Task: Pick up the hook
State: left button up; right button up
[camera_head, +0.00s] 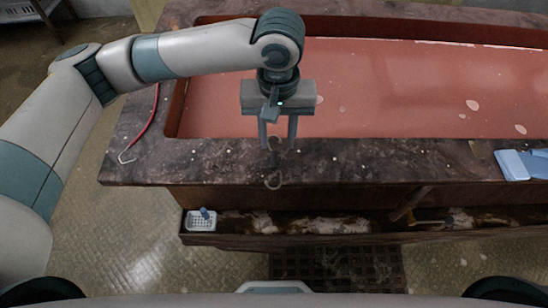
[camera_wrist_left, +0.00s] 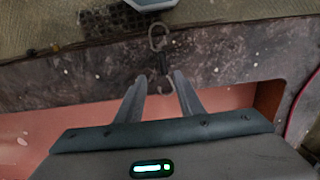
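The hook (camera_head: 274,181) is a small grey metal S-shape with a dark middle part. It is at the front rim of the stone-topped table (camera_head: 350,160), and its near curve reaches the rim's front edge. My left gripper (camera_head: 278,143) is above it, pointing down, with its two fingers apart. In the left wrist view the hook (camera_wrist_left: 158,38) runs away from the open fingers (camera_wrist_left: 160,76). One curve shows between them, and I see no finger closed on it. Whether the fingers touch it I cannot tell. My right gripper is not in view.
A red rod or cable with a pale hooked end (camera_head: 125,157) lies at the table's left. The table's reddish basin (camera_head: 390,90) is behind the rim. Blue flat items (camera_head: 512,165) lie at right. A white basket (camera_head: 201,222) sits on the low front ledge (camera_head: 320,238).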

aim_at(274, 159)
pick_arm(q)
jog(key=shift+s+a+f, duration=0.15)
jog(key=shift+f, duration=0.2)
jog(key=f, duration=0.1)
jog(key=f+p, duration=0.1)
jog(key=s+f, duration=0.1)
jog(key=shift+a+f+p, duration=0.3)
jog(key=shift+f+p, duration=0.05)
jog(key=shift+p, duration=0.05)
jog(key=shift+w+f, duration=0.1)
jog(key=shift+f, duration=0.3)
grip_shut()
